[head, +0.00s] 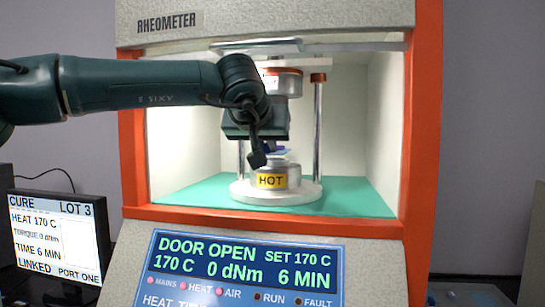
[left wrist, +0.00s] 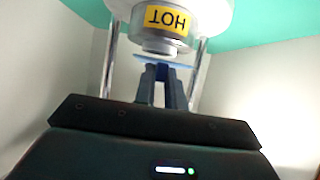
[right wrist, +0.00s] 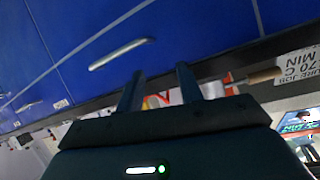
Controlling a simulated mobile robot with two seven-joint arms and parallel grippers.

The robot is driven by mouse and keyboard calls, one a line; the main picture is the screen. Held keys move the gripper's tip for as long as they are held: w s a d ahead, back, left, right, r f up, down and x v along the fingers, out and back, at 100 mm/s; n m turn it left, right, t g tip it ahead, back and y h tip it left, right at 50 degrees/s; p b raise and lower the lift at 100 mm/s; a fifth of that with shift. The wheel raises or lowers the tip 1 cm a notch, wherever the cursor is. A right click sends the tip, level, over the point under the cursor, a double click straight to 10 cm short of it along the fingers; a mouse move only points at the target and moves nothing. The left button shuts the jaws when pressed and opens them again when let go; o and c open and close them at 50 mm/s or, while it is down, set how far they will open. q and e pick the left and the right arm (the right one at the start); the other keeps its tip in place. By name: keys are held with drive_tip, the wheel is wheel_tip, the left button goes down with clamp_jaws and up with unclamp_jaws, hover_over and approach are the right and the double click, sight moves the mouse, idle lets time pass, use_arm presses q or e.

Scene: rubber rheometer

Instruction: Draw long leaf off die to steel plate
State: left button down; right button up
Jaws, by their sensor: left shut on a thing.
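The round metal lower die (head: 276,171), labelled HOT, stands on a white base inside the open rheometer chamber. It also shows upside down in the left wrist view (left wrist: 165,42). A thin blue leaf (left wrist: 150,57) lies across the view between the die and my left fingertips. My left gripper (left wrist: 168,72) is shut on the leaf, close to the die; whether the leaf touches the die is unclear. In the head view a small blue-purple edge (head: 281,151) shows above the die, partly hidden by my left arm. My right gripper (right wrist: 158,78) is open and empty. I cannot identify the steel plate.
The upper die (head: 283,83) hangs above, between steel columns (head: 318,125). The orange door frame (head: 133,165) and chamber walls surround my left gripper. The right wrist view shows blue cabinet fronts (right wrist: 60,45) with a handle (right wrist: 121,53) and small bench items with a wooden-handled tool (right wrist: 263,76).

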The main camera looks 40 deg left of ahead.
use_arm(q)
drive_tip(key=s+d, duration=0.5)
drive_tip(key=s, duration=0.3)
drive_tip(key=s+d+b, duration=0.1)
drive_tip(key=s+d, duration=0.3)
drive_tip(key=s, duration=0.5)
drive_tip(key=shift+s+d+r, duration=0.2)
drive_tip(key=shift+s+d, duration=0.05)
drive_tip(key=shift+d, duration=0.1)
idle(1.6)
drive_tip(key=w+a, duration=0.3)
drive_tip(key=w, duration=0.2)
drive_tip(key=shift+w+b, duration=0.3)
drive_tip(key=shift+b, duration=0.1)
idle(0.4)
